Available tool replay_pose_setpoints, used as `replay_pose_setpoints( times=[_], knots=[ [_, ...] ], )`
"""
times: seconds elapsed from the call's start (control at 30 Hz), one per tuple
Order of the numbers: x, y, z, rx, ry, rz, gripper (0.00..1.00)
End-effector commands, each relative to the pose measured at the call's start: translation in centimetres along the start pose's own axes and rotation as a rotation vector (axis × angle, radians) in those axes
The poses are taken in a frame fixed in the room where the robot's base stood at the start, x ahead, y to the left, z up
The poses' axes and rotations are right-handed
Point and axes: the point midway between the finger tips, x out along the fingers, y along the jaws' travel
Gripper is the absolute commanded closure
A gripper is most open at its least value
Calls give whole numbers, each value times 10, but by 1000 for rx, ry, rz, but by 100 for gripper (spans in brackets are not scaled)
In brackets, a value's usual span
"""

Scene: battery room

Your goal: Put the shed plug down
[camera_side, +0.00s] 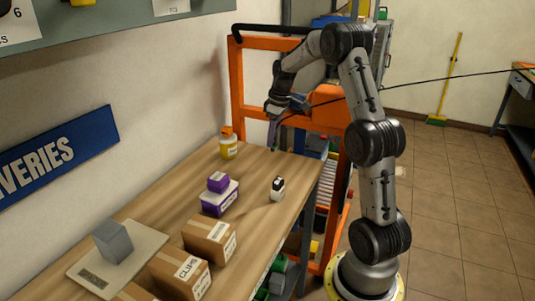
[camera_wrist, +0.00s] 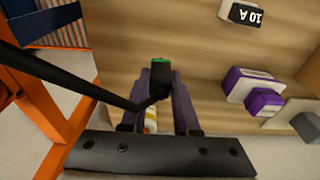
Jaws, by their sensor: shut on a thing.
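The shed plug (camera_wrist: 160,75) is a black plug with a green end, seen between my fingertips in the wrist view. A black cable runs from it to the upper left there. My gripper (camera_wrist: 161,84) is shut on the plug, one finger on each side. In the side view my gripper (camera_side: 273,130) is above the far right part of the wooden bench (camera_side: 262,165), with air below it. The cable (camera_side: 430,83) stretches from it to the right edge. The plug itself is too small to make out clearly in the side view.
Purple boxes (camera_side: 219,200), a small black-and-white box (camera_side: 278,188), cardboard boxes (camera_side: 209,240) and a grey block (camera_side: 113,242) are on the bench. An orange frame (camera_side: 237,80) stands behind. Bare wood lies between bottle and small box.

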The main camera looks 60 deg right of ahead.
Motion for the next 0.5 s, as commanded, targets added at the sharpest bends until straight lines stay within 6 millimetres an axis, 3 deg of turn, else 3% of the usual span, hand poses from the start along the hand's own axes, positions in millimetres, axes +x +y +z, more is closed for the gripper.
replay_pose_setpoints(
  times=[0.03, 0.2, 0.5],
  knots=[
    [13, 4, -4, 0, -5, -5, 100],
    [38, 18, -15, 0, -2, -2, 100],
    [57, 26, -23, 0, -2, -2, 100]
  ],
)
